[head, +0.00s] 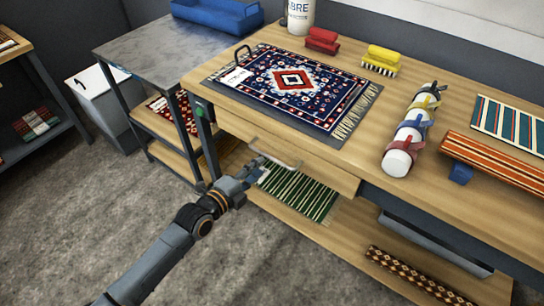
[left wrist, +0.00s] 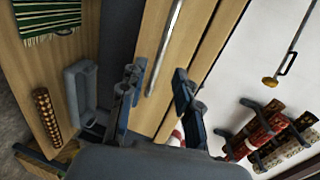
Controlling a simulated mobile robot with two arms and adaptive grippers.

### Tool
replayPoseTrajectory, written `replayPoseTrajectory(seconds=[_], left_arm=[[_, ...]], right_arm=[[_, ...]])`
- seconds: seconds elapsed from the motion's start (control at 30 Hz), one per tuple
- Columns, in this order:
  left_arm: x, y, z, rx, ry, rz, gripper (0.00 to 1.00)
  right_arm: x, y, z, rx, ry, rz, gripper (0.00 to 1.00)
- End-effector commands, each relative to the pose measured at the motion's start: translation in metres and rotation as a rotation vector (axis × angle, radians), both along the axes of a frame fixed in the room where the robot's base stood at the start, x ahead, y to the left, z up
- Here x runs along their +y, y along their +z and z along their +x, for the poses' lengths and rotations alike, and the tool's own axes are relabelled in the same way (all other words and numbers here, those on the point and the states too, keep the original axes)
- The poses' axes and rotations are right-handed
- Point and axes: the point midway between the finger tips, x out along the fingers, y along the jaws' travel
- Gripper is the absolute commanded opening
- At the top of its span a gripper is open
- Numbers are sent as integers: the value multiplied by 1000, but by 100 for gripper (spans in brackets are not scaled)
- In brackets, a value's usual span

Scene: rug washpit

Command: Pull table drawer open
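The wooden table (head: 455,195) has a drawer with a plain wood front (head: 325,177) below its top. A silver bar handle (head: 278,154) is on the drawer front, and the handle also shows in the left wrist view (left wrist: 165,48). My left gripper (head: 258,169) is at the handle's left end in the head view. In the left wrist view my left gripper (left wrist: 157,86) has its fingers apart, with the near end of the handle between them. Contact cannot be told. The drawer looks shut or nearly so. My right gripper is not in view.
A striped green rug (head: 297,192) lies on the lower shelf. A grey metal side table (head: 165,50) stands at left. The floor (head: 95,215) in front is clear.

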Motion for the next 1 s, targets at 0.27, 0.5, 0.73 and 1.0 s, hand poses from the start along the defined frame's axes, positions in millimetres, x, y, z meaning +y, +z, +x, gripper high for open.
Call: replayPoseTrajectory(seconds=[0.27, 0.5, 0.73, 1.0], left_arm=[[-31, -11, 43, 1, 0, -2, 32], [-41, -15, 56, 1, 0, 0, 32], [-41, -15, 57, 1, 1, 1, 32], [-41, -15, 57, 1, 1, 0, 0]], right_arm=[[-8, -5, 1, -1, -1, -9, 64], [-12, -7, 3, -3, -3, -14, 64], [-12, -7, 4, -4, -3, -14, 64], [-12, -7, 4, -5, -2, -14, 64]])
